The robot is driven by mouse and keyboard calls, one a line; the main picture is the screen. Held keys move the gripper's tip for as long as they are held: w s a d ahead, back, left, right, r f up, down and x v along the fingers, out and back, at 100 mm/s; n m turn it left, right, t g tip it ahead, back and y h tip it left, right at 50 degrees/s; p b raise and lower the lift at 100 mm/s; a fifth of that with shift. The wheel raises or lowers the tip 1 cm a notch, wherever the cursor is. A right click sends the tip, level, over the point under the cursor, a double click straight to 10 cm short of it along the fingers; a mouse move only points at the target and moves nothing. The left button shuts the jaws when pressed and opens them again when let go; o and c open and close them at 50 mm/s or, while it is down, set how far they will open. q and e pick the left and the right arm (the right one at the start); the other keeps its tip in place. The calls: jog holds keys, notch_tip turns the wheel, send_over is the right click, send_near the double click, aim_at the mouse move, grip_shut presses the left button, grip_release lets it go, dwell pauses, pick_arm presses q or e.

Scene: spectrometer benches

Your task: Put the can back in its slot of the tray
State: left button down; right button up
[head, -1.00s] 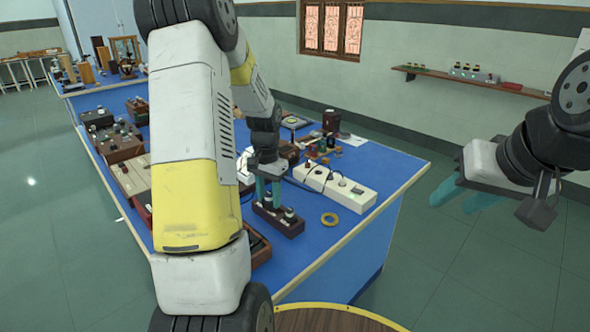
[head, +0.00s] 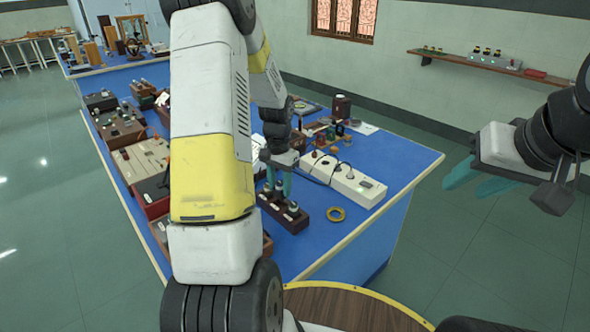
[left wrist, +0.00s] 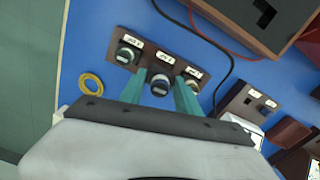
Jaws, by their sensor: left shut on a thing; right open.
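The tray (head: 306,225) is a small dark brown wooden block on the blue bench, with a row of slots and white labels. It also shows in the left wrist view (left wrist: 142,74). My left gripper (head: 278,190) points down over the tray, its teal fingers shut on a dark, pale-topped can (left wrist: 160,85) at the middle place. I cannot tell whether this can is fully seated. Another can (left wrist: 126,54) stands at one end of the tray, and a third (left wrist: 191,86) at the other end, close beside a finger. My right gripper (head: 478,180) is open and empty, off the bench's right side.
A yellow ring (head: 336,214) lies just right of the tray. Wooden instrument boxes (head: 145,160) line the bench's left side. Bare blue bench top lies in front and to the right.

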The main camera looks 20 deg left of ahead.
aim_at(280, 195)
pick_arm(q)
jog(key=shift+f, duration=1.95)
jog(key=c, duration=0.8)
grip_release()
notch_tip(280, 195, up, 8)
jog(key=shift+f, duration=0.1)
